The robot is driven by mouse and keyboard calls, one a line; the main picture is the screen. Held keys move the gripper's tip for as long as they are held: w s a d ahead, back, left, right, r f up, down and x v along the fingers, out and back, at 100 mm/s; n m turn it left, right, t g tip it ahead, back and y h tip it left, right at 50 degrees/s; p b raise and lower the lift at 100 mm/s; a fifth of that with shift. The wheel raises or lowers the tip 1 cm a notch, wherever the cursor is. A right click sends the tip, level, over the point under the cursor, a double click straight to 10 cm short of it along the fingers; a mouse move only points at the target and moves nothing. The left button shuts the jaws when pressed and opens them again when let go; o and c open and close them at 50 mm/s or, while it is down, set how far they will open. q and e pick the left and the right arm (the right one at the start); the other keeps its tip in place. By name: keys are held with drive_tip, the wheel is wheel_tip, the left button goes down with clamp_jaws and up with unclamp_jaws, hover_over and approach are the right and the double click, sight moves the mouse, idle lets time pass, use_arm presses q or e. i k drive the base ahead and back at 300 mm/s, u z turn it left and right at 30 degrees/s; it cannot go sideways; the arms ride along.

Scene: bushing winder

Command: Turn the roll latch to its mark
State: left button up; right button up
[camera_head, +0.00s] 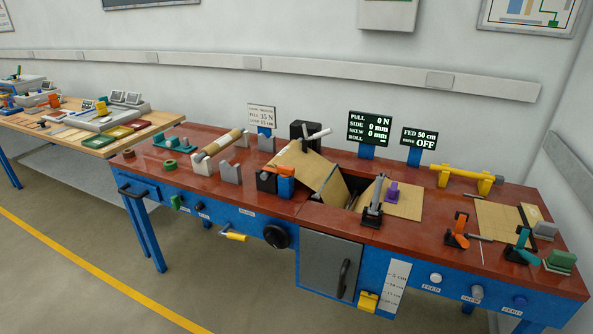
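No part is plainly marked as the roll latch, and I cannot tell which lever it is. A tan roll (222,142) lies across grey supports at the left of the red-topped bench. An orange lever piece (284,171) sits on a dark block (266,183) beside the folded tan sheet. Another orange lever (460,226) and a teal lever (522,239) stand on bases at the right. The latch's mark is too small to make out. Neither of my grippers is in the head view.
The bench (400,233) has a tan sheet (310,166) bent over an opening, with a grey upright lever (375,198) to its right. A dark display (369,129) reads PULL 0 N. Floor in front is clear.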

sight(284, 172)
drive_tip(key=z, duration=0.45)
drive_tip(key=i, duration=0.65)
drive_tip(key=z, duration=0.3)
